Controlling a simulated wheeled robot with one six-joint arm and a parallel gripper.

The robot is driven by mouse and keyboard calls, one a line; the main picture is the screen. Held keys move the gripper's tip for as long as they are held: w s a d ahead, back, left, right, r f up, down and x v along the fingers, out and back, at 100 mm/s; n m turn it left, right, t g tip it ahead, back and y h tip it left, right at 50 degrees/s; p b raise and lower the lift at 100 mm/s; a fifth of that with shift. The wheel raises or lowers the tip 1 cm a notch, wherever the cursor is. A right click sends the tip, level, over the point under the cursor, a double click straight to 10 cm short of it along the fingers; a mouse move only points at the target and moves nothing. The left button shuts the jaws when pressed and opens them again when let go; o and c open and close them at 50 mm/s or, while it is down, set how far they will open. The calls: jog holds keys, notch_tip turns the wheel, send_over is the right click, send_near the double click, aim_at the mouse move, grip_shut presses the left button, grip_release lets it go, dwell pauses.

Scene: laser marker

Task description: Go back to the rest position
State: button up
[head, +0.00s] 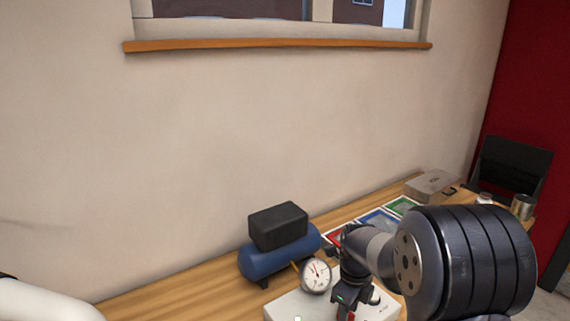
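My arm reaches in from the lower right in the head view, with its dark ribbed joint close to the camera. My gripper (352,298) points down over a light box-shaped device (288,306) on the wooden table. The fingertips are small and partly cut off by the bottom edge, so I cannot tell whether they are open or shut. A small red part shows beside the gripper's tip; what it belongs to is unclear.
A blue compressor tank (265,262) with a black block (278,226) on top and a round gauge (316,276) stands left of my gripper. Coloured trays (376,221) and a grey box (431,185) lie farther back. The table's left part (170,296) is clear.

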jog(key=shift+r, duration=0.1)
notch_tip(320, 180, up, 11)
notch_tip(320, 180, down, 11)
jog(key=shift+r, duration=0.15)
jog(key=shift+f, duration=0.3)
jog(key=n, duration=0.4)
jog(key=shift+w+n, duration=0.1)
jog(key=shift+n, duration=0.3)
jog(key=shift+w+d+n, duration=0.1)
jog(key=shift+n, duration=2)
jog(key=shift+r, duration=0.15)
